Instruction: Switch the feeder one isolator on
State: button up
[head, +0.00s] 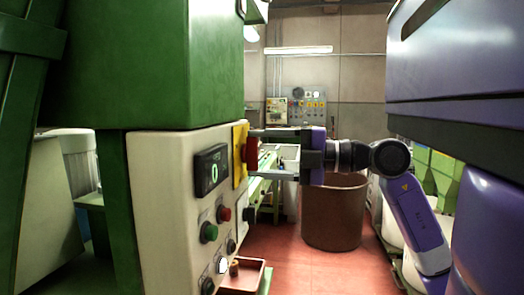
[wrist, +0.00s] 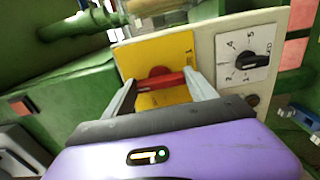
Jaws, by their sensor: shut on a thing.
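The isolator is a red rotary handle (wrist: 160,82) on a yellow plate (wrist: 165,50), on the cream control panel of a green machine. In the head view the red handle (head: 252,153) stands out from the yellow plate (head: 239,155), seen nearly edge-on. My gripper (wrist: 163,88) has one finger at each end of the handle and is shut on it. In the wrist view the handle lies roughly level across the plate. In the head view my gripper (head: 268,153) reaches it from the right. Any label on the plate is too small to read.
A dark display (head: 211,170) reads 0. Green (head: 209,232) and red (head: 224,213) buttons sit below it. A numbered dial (wrist: 248,58) is beside the yellow plate. A brown bin (head: 333,215) stands on the red floor behind my arm. A small tray (head: 245,277) is below the panel.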

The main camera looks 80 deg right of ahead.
jog(key=shift+d, duration=0.1)
dwell(0.4)
jog(key=o, duration=1.4)
jog(key=shift+c, duration=0.2)
jog(key=s, duration=0.8)
jog(key=shift+d+b, duration=0.25)
jog(key=shift+b, duration=0.1)
